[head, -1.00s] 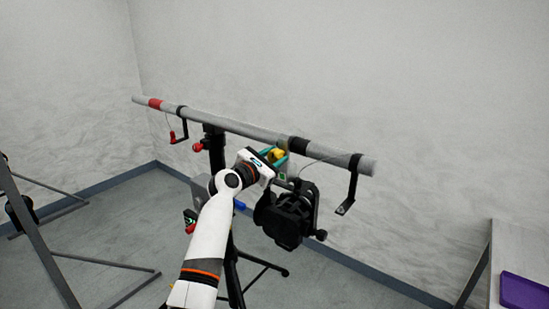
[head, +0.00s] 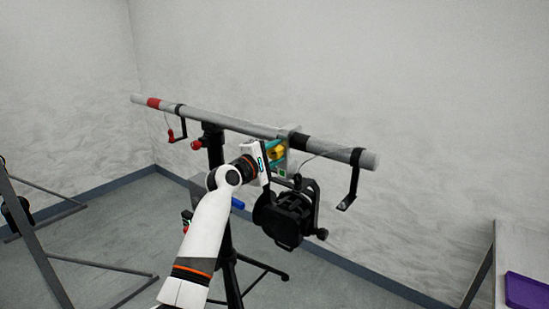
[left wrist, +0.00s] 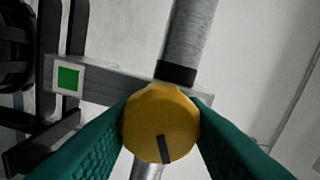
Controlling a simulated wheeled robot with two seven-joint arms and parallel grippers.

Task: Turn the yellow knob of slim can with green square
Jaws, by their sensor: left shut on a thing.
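The yellow knob (left wrist: 160,115) fills the middle of the left wrist view, a black mark on its face pointing down. My left gripper (left wrist: 161,122) has its green fingers on both sides of the knob and is shut on it. In the head view the gripper (head: 275,152) is at the bar, with a bit of the yellow knob (head: 277,153) showing. A green square in a white frame (left wrist: 68,78) sits on a grey bracket left of the knob. The black can (head: 285,217) hangs just right of and below my gripper. My right gripper is out of view.
A grey bar (head: 225,121) with red and black bands runs across on a black stand (head: 214,150). Hooks hang from it on both sides. A table with a purple tray (head: 527,292) is at the right edge.

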